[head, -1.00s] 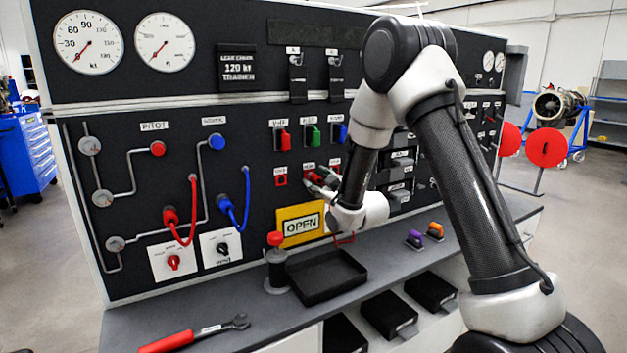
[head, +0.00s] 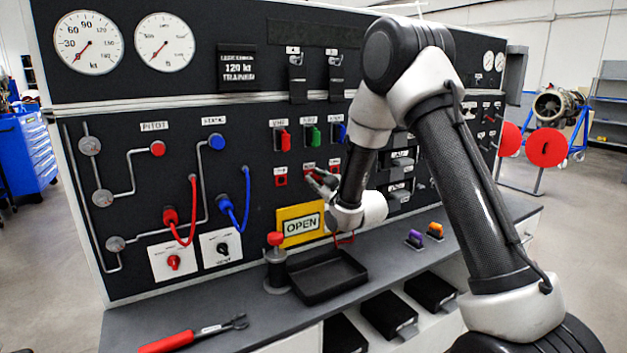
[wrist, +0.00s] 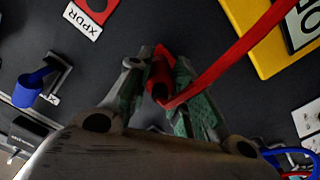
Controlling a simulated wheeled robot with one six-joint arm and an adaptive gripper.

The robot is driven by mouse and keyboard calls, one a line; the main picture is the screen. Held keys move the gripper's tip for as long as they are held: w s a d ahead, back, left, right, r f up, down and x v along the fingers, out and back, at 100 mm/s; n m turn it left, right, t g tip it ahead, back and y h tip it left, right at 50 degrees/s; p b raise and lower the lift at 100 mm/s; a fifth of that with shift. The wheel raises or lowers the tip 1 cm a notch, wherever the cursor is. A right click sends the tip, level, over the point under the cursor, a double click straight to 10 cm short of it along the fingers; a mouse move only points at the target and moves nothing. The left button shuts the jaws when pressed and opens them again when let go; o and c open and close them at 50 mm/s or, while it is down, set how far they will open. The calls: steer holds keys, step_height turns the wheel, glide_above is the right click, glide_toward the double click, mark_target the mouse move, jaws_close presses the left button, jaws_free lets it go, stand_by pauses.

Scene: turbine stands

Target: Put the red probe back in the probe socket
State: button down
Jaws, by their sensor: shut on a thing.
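The red probe (wrist: 160,78) sits between the two green-padded fingers of my gripper (wrist: 158,100) in the wrist view, with a red lead running from it to the upper right. In the head view my gripper (head: 320,182) is close to the black panel, below the row of coloured switches. It is shut on the probe, which is mostly hidden there by the fingers. I cannot make out the probe socket; the panel just beyond the fingertips is covered by them. I cannot tell whether the probe tip touches the panel.
A yellow OPEN sign (head: 300,225) is on the panel just below my gripper. A black tray (head: 327,277) and a red-topped cylinder (head: 276,262) stand on the bench below. A red square (head: 281,181) is on the panel to the left. A wrench (head: 195,334) lies at front left.

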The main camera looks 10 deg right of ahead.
mark_target(319, 181)
steer(key=shift+s+d, duration=0.2)
steer(key=shift+s, duration=0.5)
stand_by(0.3)
steer(key=shift+v, duration=1.4)
steer(key=shift+w, duration=0.1)
